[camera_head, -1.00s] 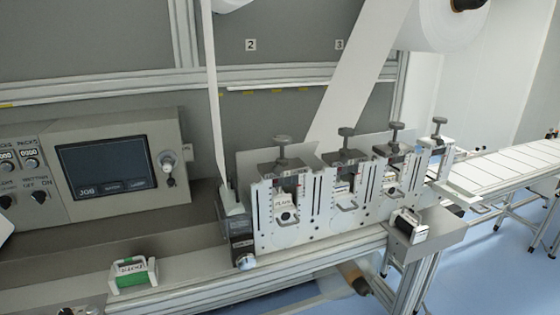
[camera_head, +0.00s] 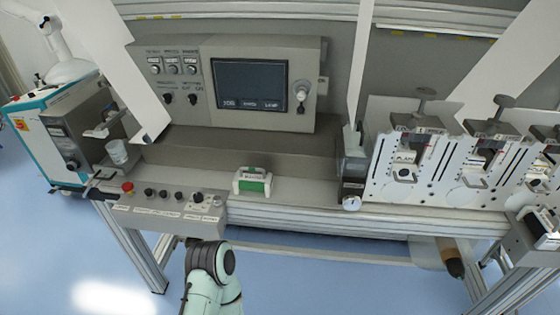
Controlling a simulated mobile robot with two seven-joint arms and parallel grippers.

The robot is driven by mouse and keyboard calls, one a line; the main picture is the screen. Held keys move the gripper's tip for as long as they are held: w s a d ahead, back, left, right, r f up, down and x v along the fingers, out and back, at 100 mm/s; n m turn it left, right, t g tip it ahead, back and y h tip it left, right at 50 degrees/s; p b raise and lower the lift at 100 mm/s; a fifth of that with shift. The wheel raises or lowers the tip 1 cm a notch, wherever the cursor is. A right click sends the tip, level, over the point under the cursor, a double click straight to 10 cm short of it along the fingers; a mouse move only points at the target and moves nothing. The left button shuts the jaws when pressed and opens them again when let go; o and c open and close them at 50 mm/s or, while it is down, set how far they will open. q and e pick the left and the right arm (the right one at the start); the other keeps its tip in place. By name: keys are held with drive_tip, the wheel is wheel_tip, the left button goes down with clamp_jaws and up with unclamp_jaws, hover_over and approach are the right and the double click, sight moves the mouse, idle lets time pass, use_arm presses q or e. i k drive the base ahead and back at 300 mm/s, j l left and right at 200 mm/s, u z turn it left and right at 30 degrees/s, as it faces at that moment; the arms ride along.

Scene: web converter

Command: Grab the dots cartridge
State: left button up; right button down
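A small white and green cartridge (camera_head: 252,181) with a handle lies on the bench ledge below the control screen. Its label is too small to read, so I cannot tell whether it is the dots cartridge. Another cartridge (camera_head: 404,174) sits in the first white station at right, its label also not clearly readable. A dark and white cartridge-like piece (camera_head: 541,222) rests on the grey box at the right edge. Part of a pale green arm of mine shows at the bottom, below the bench edge. Neither gripper is in view.
A control panel with a screen (camera_head: 248,84) stands behind the ledge. A button box with a red emergency stop (camera_head: 127,187) sticks out at the front left. White stations with knobs (camera_head: 424,95) line the right. The ledge around the green cartridge is clear.

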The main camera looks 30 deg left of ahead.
sight(243, 181)
drive_tip(key=u, duration=1)
